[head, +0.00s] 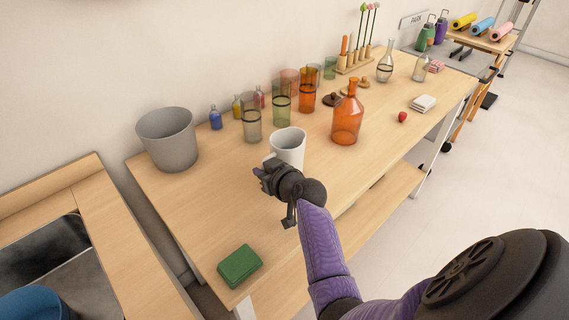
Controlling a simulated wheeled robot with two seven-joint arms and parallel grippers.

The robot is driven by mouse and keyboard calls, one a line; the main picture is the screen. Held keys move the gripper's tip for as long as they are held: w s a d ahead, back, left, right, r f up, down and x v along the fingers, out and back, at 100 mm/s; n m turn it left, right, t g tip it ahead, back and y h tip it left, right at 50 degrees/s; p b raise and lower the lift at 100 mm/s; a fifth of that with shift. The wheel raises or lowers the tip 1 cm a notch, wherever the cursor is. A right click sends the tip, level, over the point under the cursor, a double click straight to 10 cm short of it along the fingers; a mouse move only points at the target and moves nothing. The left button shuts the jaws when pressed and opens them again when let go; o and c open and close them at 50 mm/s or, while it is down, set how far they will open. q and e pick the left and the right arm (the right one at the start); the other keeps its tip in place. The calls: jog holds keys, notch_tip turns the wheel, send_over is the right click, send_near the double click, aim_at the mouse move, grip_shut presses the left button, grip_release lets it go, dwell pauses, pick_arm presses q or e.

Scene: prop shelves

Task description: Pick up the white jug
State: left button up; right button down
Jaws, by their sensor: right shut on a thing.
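The white jug (289,143) is upright at the middle of the wooden table. Its open top and upper wall show; its lower part is hidden behind my right gripper. My right gripper (266,172) is at the near left side of the jug, shut on it, around where its handle shows. The fingertips are small and partly hidden. I cannot tell whether the jug's base touches the table. My left gripper is not in view.
An orange bottle (347,117) stands to the right of the jug. Tall tinted glasses (282,105) stand behind it. The tabletop (220,205) left of the gripper is clear.

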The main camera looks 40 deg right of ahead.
jog(key=shift+r, duration=0.1)
dwell(0.8)
notch_tip(320, 180, up, 9)
jog(key=p, duration=0.4)
jog(key=shift+r, duration=0.45)
jog(key=shift+r, duration=0.1)
